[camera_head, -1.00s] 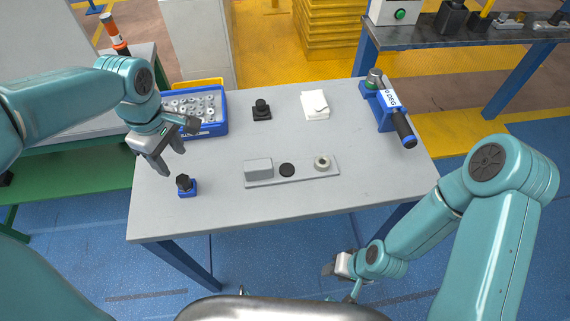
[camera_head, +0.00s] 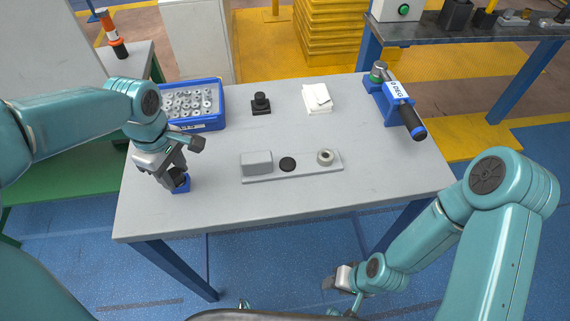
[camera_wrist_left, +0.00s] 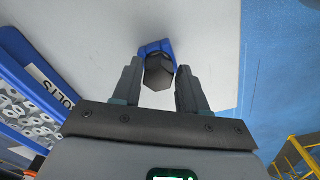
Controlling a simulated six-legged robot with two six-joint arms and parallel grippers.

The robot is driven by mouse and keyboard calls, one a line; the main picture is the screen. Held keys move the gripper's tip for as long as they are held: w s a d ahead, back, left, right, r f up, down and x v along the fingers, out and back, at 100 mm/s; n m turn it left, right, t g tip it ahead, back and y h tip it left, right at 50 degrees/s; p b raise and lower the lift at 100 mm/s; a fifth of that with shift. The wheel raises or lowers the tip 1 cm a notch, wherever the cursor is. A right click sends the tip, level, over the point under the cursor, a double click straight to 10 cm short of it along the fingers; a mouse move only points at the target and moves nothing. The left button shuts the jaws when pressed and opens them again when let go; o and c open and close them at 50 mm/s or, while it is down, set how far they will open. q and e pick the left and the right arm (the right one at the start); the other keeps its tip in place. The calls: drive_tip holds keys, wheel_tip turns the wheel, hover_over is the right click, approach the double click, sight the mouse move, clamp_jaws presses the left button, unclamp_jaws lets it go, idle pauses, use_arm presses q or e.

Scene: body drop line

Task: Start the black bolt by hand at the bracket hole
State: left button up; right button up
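The black bolt (camera_wrist_left: 159,72) stands in a small blue holder (camera_head: 181,187) near the table's left front edge. My left gripper (camera_head: 176,175) is right over it. In the left wrist view the open fingers (camera_wrist_left: 160,88) lie on either side of the bolt's hex head, with a gap visible on each side. A grey bracket plate (camera_head: 290,171) lies mid-table, with a grey block, a dark round spot and a pale ring-shaped boss (camera_head: 325,157). I cannot tell which is the bolt's hole. My right gripper (camera_head: 340,279) hangs low in front of the table, small; its fingers are unclear.
A blue bin of metal parts (camera_head: 190,126) stands behind my left gripper. The table's front middle is clear.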

sight(174, 171)
use_arm(q)
drive_tip(key=c, duration=0.5)
drive_tip(key=shift+w, duration=0.1)
clamp_jaws()
drive_tip(key=shift+r+p, duration=2.65)
drive_tip(key=shift+r, duration=0.85)
drive_tip(key=shift+w, duration=0.15)
